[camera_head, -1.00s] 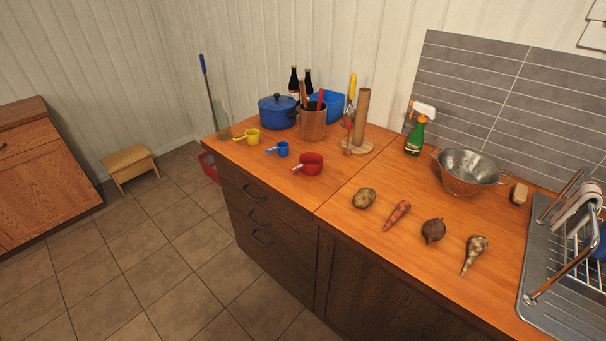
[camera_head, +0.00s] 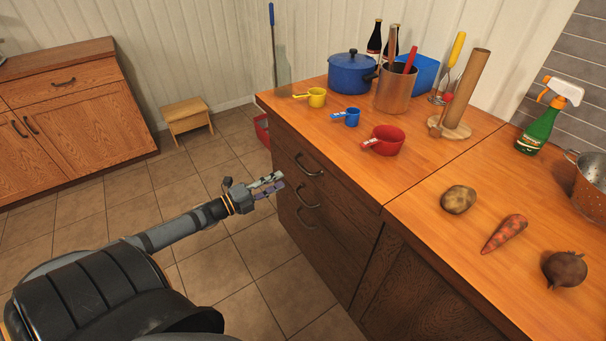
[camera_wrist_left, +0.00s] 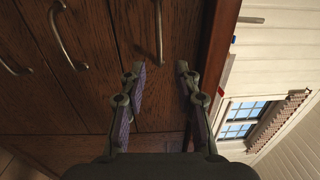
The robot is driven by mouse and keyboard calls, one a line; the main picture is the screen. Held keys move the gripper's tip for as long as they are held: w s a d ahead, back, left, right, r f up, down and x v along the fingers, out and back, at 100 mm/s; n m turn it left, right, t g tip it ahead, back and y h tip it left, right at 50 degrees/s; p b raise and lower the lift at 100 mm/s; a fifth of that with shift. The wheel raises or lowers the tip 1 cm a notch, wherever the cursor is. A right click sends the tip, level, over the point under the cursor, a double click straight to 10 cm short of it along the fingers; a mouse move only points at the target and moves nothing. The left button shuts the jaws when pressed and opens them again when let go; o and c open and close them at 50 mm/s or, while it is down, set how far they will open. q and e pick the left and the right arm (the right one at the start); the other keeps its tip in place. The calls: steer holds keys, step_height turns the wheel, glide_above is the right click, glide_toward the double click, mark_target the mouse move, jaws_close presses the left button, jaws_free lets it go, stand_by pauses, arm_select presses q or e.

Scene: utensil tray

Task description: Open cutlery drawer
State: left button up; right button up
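The dark wood drawer unit (camera_head: 330,215) stands under the counter, with three drawer fronts that look shut. Its top handle (camera_head: 309,171), middle handle (camera_head: 308,197) and bottom handle (camera_head: 304,220) are curved metal bars. My left gripper (camera_head: 281,182) is in front of the upper drawers, left of the top handle and apart from it. In the left wrist view the gripper (camera_wrist_left: 161,68) is open and empty, with the top handle (camera_wrist_left: 159,32) ahead, roughly in line with the gap between the fingers. The drawers' contents are hidden. My right gripper is not in view.
The counter (camera_head: 340,137) holds a blue pot (camera_head: 352,74), measuring cups such as the red one (camera_head: 388,140), and vegetables. A wooden stool (camera_head: 186,116) and another cabinet (camera_head: 70,125) stand to the left. The tiled floor before the drawers is free apart from my arm.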

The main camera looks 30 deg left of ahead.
mark_target(303, 169)
arm_select(q)
steer(key=b+x, duration=0.4)
steer(key=x, duration=0.6)
steer(key=shift+w, duration=0.25)
steer(key=shift+f, duration=0.1)
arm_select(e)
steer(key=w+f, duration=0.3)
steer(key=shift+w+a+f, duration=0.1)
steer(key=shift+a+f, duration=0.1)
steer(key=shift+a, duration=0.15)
arm_select(q)
jaws_close()
